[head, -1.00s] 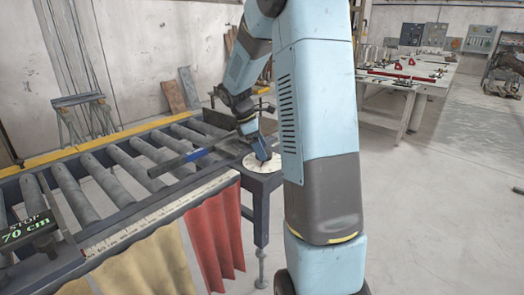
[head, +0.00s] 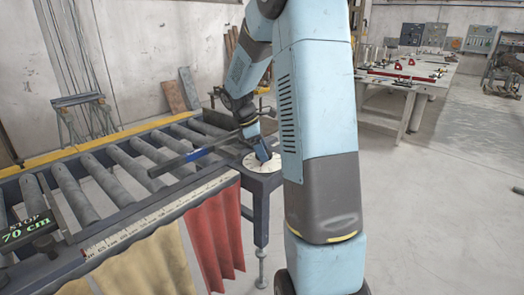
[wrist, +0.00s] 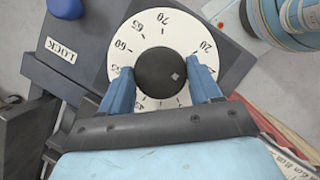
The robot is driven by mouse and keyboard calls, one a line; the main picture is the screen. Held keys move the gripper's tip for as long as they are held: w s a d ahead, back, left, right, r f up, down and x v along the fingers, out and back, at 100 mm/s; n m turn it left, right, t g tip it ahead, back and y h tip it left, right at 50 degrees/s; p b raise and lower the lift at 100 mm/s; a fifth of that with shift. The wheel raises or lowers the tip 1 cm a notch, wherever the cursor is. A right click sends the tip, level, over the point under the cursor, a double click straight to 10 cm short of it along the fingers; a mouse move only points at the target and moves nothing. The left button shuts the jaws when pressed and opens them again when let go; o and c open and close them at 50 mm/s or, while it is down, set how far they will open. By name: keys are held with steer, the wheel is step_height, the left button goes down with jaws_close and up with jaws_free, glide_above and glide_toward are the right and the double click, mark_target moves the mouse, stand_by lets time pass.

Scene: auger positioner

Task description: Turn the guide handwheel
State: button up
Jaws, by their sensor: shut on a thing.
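The guide handwheel is a dark round knob (wrist: 161,72) at the centre of a white dial (wrist: 117,40) with printed numbers, seen in the wrist view. In the head view the white dial (head: 252,164) lies on the end of the roller table. My gripper (wrist: 161,84) is shut on the knob, with one blue finger on each side of it. In the head view my gripper (head: 261,152) comes down onto the dial from above, and the knob is mostly hidden behind it.
A plate marked LOCK (wrist: 60,49) and a blue knob (wrist: 66,8) sit left of the dial. The roller table (head: 130,165) has a ruler (head: 110,243) along its front edge and a STOP 70 cm sign (head: 30,231). Red and yellow curtains hang below.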

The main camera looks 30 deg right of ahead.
steer(key=shift+c, duration=0.5)
steer(key=m, duration=0.2)
steer(key=m+g+y, duration=0.1)
steer(key=m, duration=0.2)
steer(key=shift+w+d, duration=0.1)
steer(key=shift+w, duration=0.1)
steer(key=o, duration=1)
steer(key=shift+o, duration=0.2)
steer(key=v, duration=1.3)
steer(key=shift+w+d+r, duration=0.15)
steer(key=shift+w+r, duration=0.15)
steer(key=shift+w, duration=0.1)
